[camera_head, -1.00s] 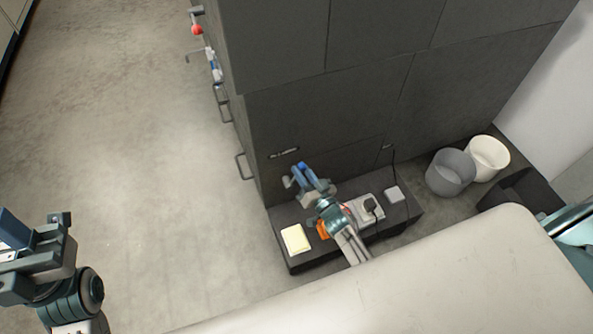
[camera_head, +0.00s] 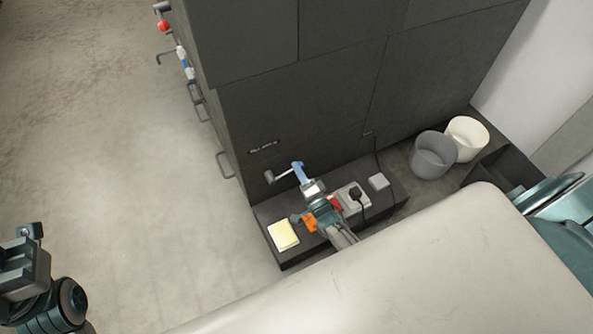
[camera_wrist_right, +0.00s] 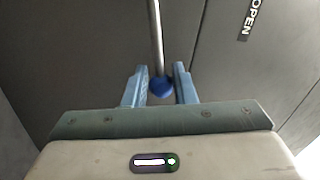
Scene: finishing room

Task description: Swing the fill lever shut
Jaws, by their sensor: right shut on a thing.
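The fill lever (camera_head: 281,174) is a thin metal rod standing out from the dark cabinet wall, above a low dark ledge. In the right wrist view the lever's rod (camera_wrist_right: 156,35) ends in a blue ball knob (camera_wrist_right: 161,87). My right gripper (camera_head: 298,168) has its blue fingers at the lever's end; in the right wrist view the fingers (camera_wrist_right: 160,88) stand on both sides of the knob, shut on it. My left gripper (camera_head: 30,235) is at the lower left, away from the lever; its jaws are not clear.
An OPEN label (camera_wrist_right: 253,17) is on the wall beside the lever. Two bins stand right. Floor at left is clear.

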